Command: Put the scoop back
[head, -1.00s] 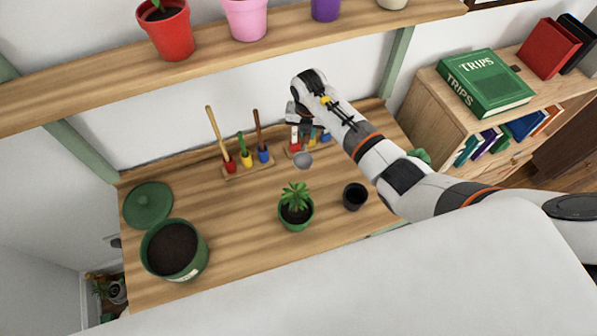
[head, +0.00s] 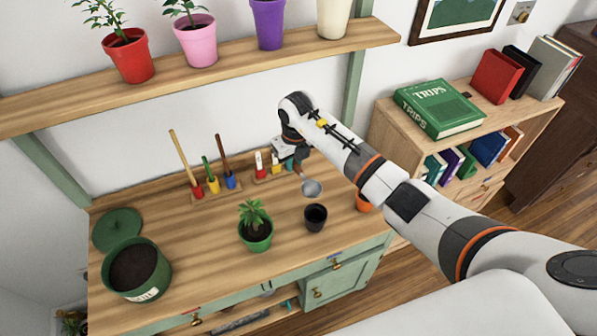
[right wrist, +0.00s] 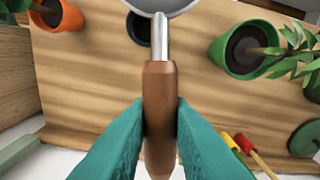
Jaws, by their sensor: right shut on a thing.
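The scoop has a grey metal bowl (head: 312,188) and a brown wooden handle (right wrist: 160,95). My right gripper (head: 298,168) is shut on the handle; in the right wrist view its teal fingers (right wrist: 160,120) press on both sides of it. The scoop hangs above the bench, bowl end toward the black pot. The right tool rack (head: 268,180), with red, yellow and blue sockets, stands just left of the gripper, its blue end partly hidden. The left tool rack (head: 216,193) holds several upright tools with long handles. My left gripper is not in view.
On the bench stand a green potted plant (head: 256,232), an empty black pot (head: 315,218), an orange pot (head: 363,203) partly behind my arm, a green soil tub (head: 136,275) and its lid (head: 117,231). A shelf (head: 215,72) with plant pots overhangs the back.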

